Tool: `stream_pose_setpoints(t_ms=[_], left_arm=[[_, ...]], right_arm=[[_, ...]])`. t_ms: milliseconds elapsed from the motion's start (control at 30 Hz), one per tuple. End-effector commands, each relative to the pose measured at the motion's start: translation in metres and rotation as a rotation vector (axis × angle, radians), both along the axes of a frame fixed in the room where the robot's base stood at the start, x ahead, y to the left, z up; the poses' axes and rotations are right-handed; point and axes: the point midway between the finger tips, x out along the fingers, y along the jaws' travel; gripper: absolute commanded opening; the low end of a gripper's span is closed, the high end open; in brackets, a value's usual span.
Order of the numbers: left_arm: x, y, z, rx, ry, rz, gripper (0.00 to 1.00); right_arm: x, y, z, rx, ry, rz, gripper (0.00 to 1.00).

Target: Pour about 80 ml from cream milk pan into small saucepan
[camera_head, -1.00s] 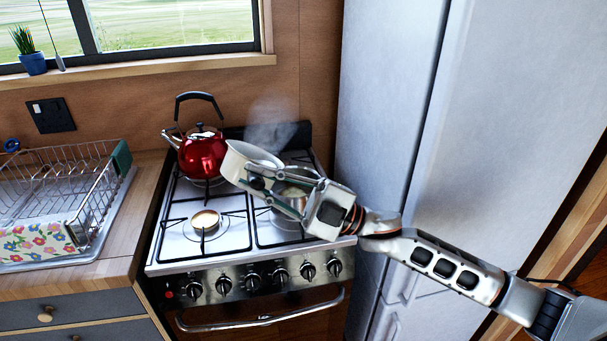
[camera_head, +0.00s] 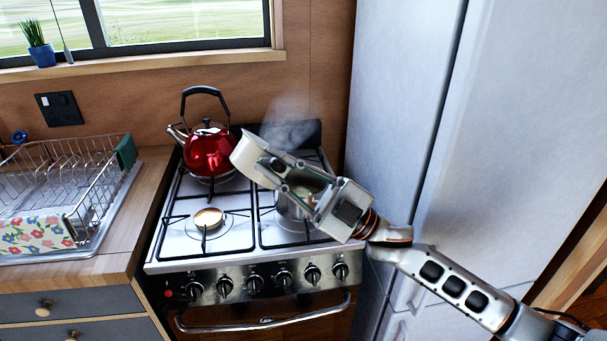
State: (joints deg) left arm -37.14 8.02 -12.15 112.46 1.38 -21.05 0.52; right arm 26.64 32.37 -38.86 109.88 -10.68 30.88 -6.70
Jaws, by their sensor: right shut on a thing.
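The cream milk pan (camera_head: 246,157) is held above the stove, clearly tilted. My right gripper (camera_head: 276,172) is shut on it, and its fingers and wrist cover part of the pan. The small saucepan (camera_head: 288,207) stands on the right side of the stove, below and behind my right gripper, which hides much of it. I cannot make out a stream of liquid between the two or the level in either. My left gripper is not in view.
A red kettle (camera_head: 209,151) stands on the back left burner, close to the held pan. The front left burner (camera_head: 208,219) is bare. Steam (camera_head: 290,122) rises at the back right. A dish rack (camera_head: 62,195) is at left; the fridge (camera_head: 405,110) walls the right.

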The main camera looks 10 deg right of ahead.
Motion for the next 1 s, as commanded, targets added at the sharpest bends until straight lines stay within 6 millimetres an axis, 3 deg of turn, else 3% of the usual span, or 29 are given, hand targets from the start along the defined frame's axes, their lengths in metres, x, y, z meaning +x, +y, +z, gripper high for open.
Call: stream_pose_setpoints(t_ms=[1000], left_arm=[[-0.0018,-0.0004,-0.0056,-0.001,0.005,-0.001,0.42]], right_arm=[[0.0019,-0.0043,0.0027,0.035,0.009,0.008,0.00]])
